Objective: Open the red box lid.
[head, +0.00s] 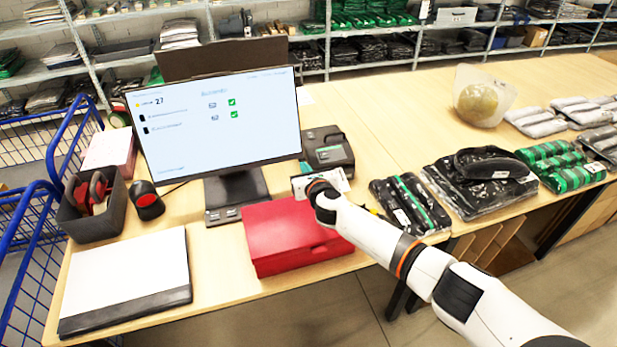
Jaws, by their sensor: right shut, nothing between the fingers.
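The red box (290,236) lies on the front edge of the wooden table, below the monitor. Its lid looks flat and closed. My right arm reaches in from the lower right and crosses over the box's right side. My right gripper (304,187) is at the box's far right corner, shut and empty. Its fingertips are mostly hidden by my wrist, so I cannot tell whether they touch the lid. My left gripper is not in view.
A monitor (215,125) stands behind the box. A scale (125,275) and a dark bin with red headphones (88,220) are left. A black printer (327,150) stands behind my gripper. Packed garments (410,203) lie right. The table in front of the monitor's left side is partly clear.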

